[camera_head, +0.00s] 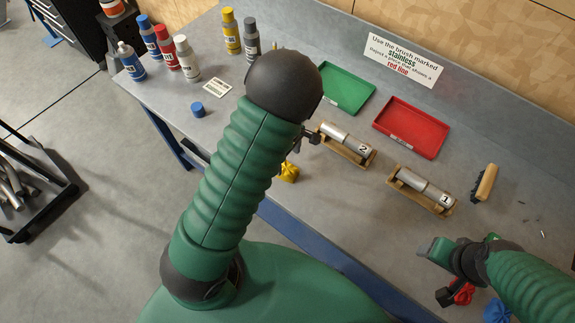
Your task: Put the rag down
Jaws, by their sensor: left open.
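A crumpled yellow rag (289,172) lies near the table's front edge, just below my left gripper (305,138). My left gripper is open; my own arm's dark joint hides much of it, and I see no rag between its fingers. I cannot tell whether it touches the yellow rag. A red rag (464,294) and a blue rag (497,312) are at the lower right, partly behind my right arm. My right gripper (438,250) is above the table there; its fingers are not clear, and I cannot tell its grip.
On the grey table (330,215) stand a green tray (346,90), a red tray (411,127), pipe sections in wooden cradles marked 2 (346,144) and 1 (422,189), and a brush (484,183). Several bottles (188,58) and a blue cap (198,110) are at the left.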

